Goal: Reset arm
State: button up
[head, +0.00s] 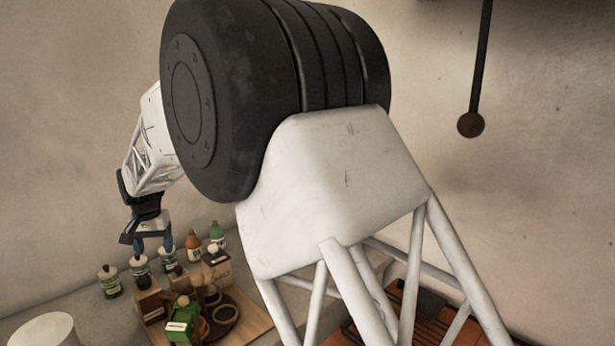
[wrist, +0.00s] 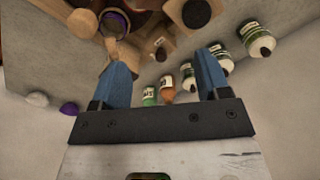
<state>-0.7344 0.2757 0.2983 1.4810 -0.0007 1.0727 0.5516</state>
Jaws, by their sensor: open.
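My gripper (head: 153,243) shows at the left in the head view, pointing down above the counter with the bottles. In the wrist view its two blue fingers (wrist: 163,80) are spread apart with nothing held between them. Small bottles lie beyond the fingertips in that view, among them a green one (wrist: 150,95) and an orange one (wrist: 167,91). My own large white and black arm links fill the middle of the head view and hide part of the counter.
Several bottles, including a dark one (head: 109,281) and an orange-brown one (head: 194,245), stand along the counter's back by the wall. A wooden board (head: 255,318) holds a dark round tray (head: 232,322) and a green item (head: 182,322). A white round object (head: 45,331) stands front left. A dark rod (head: 481,60) hangs upper right.

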jog(key=s+d+r, duration=0.3)
jog(key=d+r, duration=0.1)
jog(key=d, duration=0.8)
jog(key=s+d+r+m+t, duration=0.1)
jog(key=s+d+r, duration=0.25)
jog(key=d, duration=0.95)
jog(key=s+d+r, duration=0.3)
jog(key=d+r, duration=0.1)
jog(key=d, duration=0.8)
jog(key=s+d+f, duration=0.3)
jog(key=s+d, duration=0.8)
jog(key=s, duration=0.2)
jog(key=s+d+f+m+t, duration=0.1)
jog(key=s+d+f, duration=0.1)
jog(key=s+d, duration=1)
jog(key=shift+s+d+f, duration=0.15)
jog(key=shift+s+f, duration=0.25)
jog(key=shift+s, duration=0.8)
